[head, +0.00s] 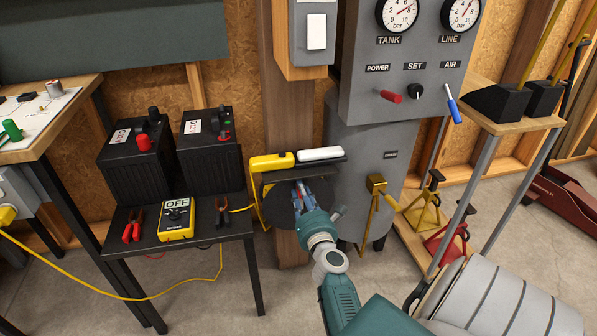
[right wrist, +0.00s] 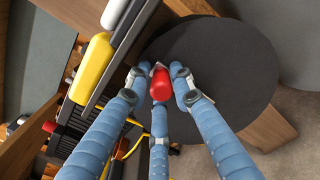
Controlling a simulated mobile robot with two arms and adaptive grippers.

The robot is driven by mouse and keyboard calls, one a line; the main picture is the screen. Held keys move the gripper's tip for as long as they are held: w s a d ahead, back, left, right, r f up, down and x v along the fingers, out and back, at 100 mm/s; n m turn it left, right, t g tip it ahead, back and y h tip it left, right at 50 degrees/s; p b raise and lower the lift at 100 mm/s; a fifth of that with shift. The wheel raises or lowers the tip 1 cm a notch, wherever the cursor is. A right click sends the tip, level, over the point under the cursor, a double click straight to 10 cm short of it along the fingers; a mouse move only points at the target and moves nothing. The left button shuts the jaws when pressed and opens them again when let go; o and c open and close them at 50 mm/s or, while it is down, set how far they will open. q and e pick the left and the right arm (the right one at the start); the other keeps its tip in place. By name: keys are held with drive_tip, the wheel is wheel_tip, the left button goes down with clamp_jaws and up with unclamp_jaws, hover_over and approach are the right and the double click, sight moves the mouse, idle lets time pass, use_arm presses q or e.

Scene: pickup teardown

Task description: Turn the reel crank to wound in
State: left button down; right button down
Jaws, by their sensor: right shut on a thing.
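The reel (head: 275,208) is a dark round disc on the wooden post, below a small dark shelf; the disc also fills much of the right wrist view (right wrist: 235,65). The crank's red knob (right wrist: 160,84) stands out from the disc face. My right gripper (head: 300,192) is at the disc, and in the right wrist view its blue fingers (right wrist: 160,88) are closed around the red knob. The left gripper is not in view.
The shelf above the reel holds a yellow object (head: 272,162) and a white one (head: 320,154). A grey tank (head: 365,140) stands close on the right. A black table (head: 230,230) with a yellow OFF box (head: 176,219) is on the left. A yellow cable (head: 90,285) crosses the floor.

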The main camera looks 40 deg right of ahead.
drive_tip(key=shift+s+d+r, duration=0.1)
drive_tip(key=shift+s+d, duration=0.05)
drive_tip(key=shift+d, duration=0.1)
drive_tip(key=c, duration=1.6)
unclamp_jaws()
